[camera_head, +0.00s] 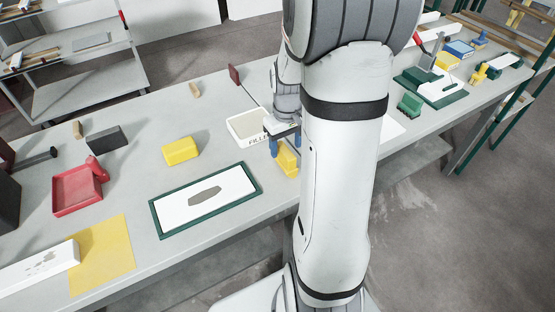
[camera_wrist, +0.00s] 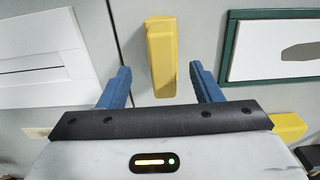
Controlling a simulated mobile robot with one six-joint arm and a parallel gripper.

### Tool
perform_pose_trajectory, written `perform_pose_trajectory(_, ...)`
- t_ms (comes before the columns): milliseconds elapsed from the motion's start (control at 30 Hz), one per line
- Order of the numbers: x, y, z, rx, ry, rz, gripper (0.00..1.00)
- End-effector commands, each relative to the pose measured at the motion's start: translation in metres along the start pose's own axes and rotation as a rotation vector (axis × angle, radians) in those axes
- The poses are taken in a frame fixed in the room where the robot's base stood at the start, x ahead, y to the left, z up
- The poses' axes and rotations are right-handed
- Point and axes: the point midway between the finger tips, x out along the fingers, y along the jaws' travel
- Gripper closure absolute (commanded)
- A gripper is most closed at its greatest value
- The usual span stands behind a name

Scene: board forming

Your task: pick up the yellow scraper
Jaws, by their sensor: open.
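The yellow scraper (camera_wrist: 161,58) shows in the wrist view as a long yellow piece with a wider end at the top, lying between the lines of my gripper's two blue fingers. My gripper (camera_wrist: 160,85) is open, with space on both sides of the scraper and no visible contact. In the head view the scraper (camera_head: 287,160) lies on the grey table below my gripper (camera_head: 283,142), partly hidden by the fingers and my arm.
A green-framed white board (camera_head: 240,200) lies left of the scraper. A yellow block (camera_head: 181,151) and a white labelled tray (camera_head: 240,124) are nearby. A red tray (camera_head: 75,194) sits at the left. My arm hides part of the table's middle.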

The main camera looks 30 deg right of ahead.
Motion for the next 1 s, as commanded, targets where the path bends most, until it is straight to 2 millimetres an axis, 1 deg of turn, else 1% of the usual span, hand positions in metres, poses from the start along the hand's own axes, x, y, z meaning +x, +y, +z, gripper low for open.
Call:
perform_pose_trajectory(400,0.053,-0.004,0.003,0.001,-0.002,-0.001,0.41)
perform_pose_trajectory(500,0.059,-0.003,0.003,0.002,0.000,0.000,0.41)
perform_pose_trajectory(733,0.060,-0.003,0.002,0.002,0.001,0.000,0.41)
perform_pose_trajectory(1000,0.060,-0.003,0.003,0.003,0.001,0.000,0.64)
